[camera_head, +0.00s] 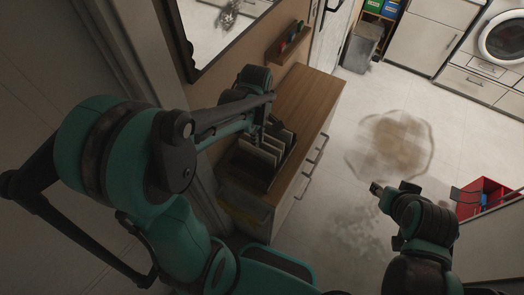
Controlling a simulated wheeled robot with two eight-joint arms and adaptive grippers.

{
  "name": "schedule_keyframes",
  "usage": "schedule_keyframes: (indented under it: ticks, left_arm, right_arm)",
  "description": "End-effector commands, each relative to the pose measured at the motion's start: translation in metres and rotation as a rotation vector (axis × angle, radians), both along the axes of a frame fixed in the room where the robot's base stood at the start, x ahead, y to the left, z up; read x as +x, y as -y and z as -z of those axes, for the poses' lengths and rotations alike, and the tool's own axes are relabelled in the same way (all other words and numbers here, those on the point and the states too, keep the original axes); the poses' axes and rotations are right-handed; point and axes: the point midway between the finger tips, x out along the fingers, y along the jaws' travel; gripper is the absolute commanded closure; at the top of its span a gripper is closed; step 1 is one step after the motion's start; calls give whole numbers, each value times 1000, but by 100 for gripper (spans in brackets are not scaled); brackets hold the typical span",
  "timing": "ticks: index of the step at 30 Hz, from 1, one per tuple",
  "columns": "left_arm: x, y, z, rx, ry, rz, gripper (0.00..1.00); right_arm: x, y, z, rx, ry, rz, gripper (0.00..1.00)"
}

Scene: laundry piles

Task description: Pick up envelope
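Several pale, flat envelope-like items (256,158) stand in a dark holder on a wooden-topped cabinet (308,94). I cannot tell for certain which one is the envelope. My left gripper (262,130) reaches down over the cabinet top, right at the back of the flat items. Its fingers are small, dark and partly hidden, so I cannot tell whether they are open or touching anything. My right gripper (377,188) is in front of the cabinet, over the floor and away from the items; its finger state is unclear.
A mirror (187,62) and a small wall shelf (289,43) are above the cabinet. The floor has a brown stain (396,145). A grey bin (361,47), a washing machine (506,38) and a red box (484,197) stand around. The cabinet's back part is clear.

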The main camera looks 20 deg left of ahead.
Motion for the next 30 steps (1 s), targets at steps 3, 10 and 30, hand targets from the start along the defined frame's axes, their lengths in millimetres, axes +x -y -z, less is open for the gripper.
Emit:
schedule_keyframes:
  ticks: [3, 10, 30]
  left_arm:
    - [1, -1, 17, 0, 1, 1, 87]
    - [2, -3, 51, 0, 2, 3, 87]
    - [2, -3, 57, 0, 2, 4, 100]
  right_arm:
    - [0, 0, 5, 0, 0, 0, 60]
    - [0, 0, 13, 0, 0, 0, 60]
    - [0, 0, 14, 0, 0, 0, 60]
